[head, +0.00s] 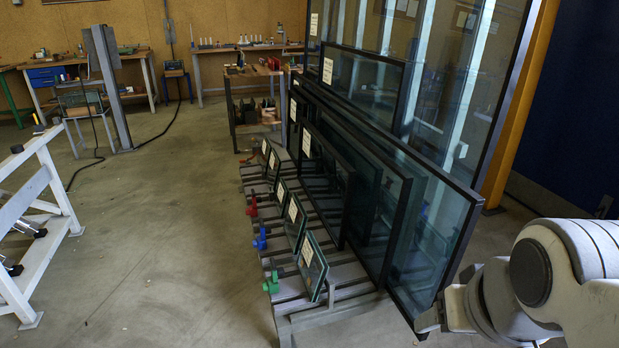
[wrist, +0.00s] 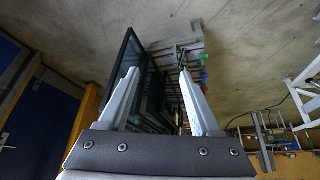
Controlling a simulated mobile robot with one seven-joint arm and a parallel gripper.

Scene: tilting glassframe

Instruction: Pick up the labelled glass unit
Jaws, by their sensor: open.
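Several glass units with white labels stand tilted on a grey slatted rack (head: 300,322) in the head view, so I cannot tell which one is meant. Small labelled units line the rack's left side; the nearest small unit (head: 313,268) has its label facing left. Larger dark-framed units, such as the big front pane (head: 432,225), lean behind them, some with labels at their left edges. In the wrist view my gripper (wrist: 159,72) is open, its two fingers wide apart. Glass edges and the rack show beyond and between the fingers; no unit is visibly held.
Red, blue and green clamps (head: 270,283) line the rack's left edge. A white metal frame (head: 40,215) stands at far left, with workbenches (head: 245,50) at the back. A yellow post (head: 518,110) rises behind the rack. The concrete floor left of the rack is clear.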

